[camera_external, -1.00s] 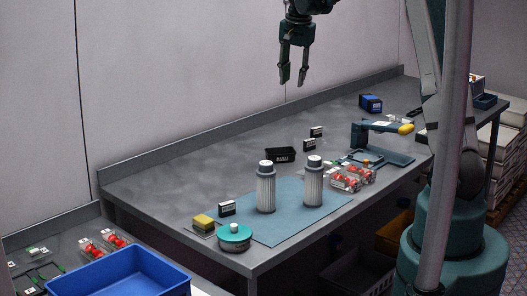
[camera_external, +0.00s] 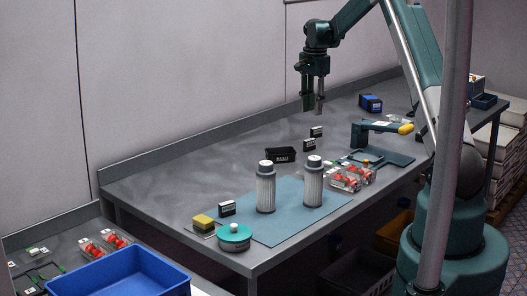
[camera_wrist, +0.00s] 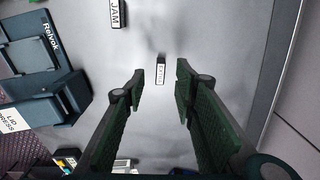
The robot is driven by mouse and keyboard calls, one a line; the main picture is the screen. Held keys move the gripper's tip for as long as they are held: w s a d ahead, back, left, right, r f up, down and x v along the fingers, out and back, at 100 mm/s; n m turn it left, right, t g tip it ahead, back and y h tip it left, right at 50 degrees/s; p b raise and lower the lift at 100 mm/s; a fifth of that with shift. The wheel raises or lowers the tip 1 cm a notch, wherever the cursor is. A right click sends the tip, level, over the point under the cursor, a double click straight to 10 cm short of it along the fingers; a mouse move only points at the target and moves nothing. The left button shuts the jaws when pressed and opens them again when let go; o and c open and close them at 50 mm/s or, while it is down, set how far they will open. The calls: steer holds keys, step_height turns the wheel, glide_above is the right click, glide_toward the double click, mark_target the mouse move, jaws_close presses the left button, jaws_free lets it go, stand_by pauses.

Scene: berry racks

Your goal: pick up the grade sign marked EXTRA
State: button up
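A small black-and-white sign (camera_wrist: 160,71) lies between and beyond my fingertips in the wrist view; its small lettering appears to read EXTRA. It seems to be the farther of two small signs near the table's middle in the external view (camera_external: 316,131). My gripper (camera_external: 312,110) hangs above the table, pointing down, near and above this sign. In the wrist view my gripper (camera_wrist: 160,74) is open with nothing between its fingers. A second sign, marked JAM (camera_wrist: 117,14), stands nearby and seems to be the nearer one in the external view (camera_external: 309,145).
A blue-grey lid press (camera_external: 380,150) stands right of the signs. A black tray (camera_external: 280,154), two grey ribbed cylinders (camera_external: 265,188) and clear berry packs (camera_external: 352,177) stand nearer. Another small sign (camera_external: 227,208) stands front left. A raised edge (camera_external: 250,125) runs along the wall.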

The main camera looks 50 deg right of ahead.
mark_target(316, 128)
steer(key=shift+d+f+m, duration=0.3)
steer(key=shift+d+f, duration=0.65)
steer(key=shift+f, duration=0.1)
steer(key=shift+f, duration=1.3)
steer(key=shift+f, duration=0.1)
steer(key=shift+f, duration=2.5)
steer(key=shift+c, duration=0.7)
steer(key=c, duration=0.7)
